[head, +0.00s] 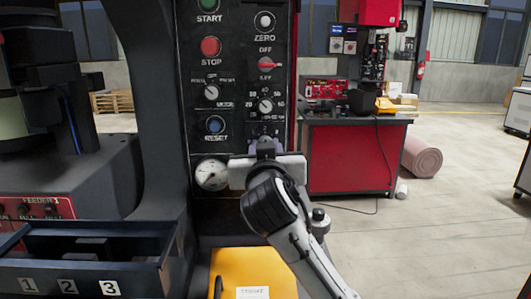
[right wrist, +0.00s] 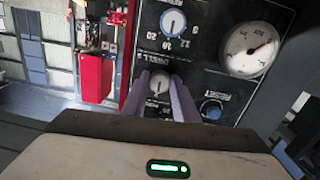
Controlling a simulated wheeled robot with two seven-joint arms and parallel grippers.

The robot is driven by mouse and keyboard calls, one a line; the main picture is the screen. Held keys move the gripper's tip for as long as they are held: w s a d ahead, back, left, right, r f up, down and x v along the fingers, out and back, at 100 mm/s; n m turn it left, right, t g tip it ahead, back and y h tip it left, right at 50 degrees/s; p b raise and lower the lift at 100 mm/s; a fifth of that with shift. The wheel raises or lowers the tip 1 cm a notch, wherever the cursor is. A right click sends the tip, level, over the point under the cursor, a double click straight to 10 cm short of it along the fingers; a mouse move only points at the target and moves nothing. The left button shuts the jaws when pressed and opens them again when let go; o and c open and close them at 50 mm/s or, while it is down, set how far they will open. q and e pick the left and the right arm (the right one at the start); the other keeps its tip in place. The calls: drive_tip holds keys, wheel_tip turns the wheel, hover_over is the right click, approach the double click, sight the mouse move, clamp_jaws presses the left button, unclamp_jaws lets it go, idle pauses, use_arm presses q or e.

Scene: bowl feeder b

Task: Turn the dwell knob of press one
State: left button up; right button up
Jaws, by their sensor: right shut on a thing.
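The black control panel of the press (head: 237,75) stands upright in the middle of the head view. My right gripper (head: 266,138) reaches the lower right part of this panel and hides what lies behind it. In the right wrist view, where the panel appears upside down, the dwell knob (right wrist: 158,83) is a small round grey knob beside the DWELL S lettering. The two purple fingers of my right gripper (right wrist: 161,88) are shut on it, one on each side. The knob's pointer cannot be made out. My left gripper is not in view.
Close by are the blue reset button (head: 215,125), the pressure gauge (head: 211,173) and another dial knob (right wrist: 173,22).

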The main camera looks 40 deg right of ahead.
drive_tip(key=shift+m, duration=0.4)
drive_tip(key=o, duration=1.1)
drive_tip(key=shift+c, duration=0.2)
drive_tip(key=shift+s, duration=0.1)
drive_tip(key=p+v, duration=0.1)
drive_tip(key=v, duration=0.9)
drive_tip(key=shift+a, duration=0.1)
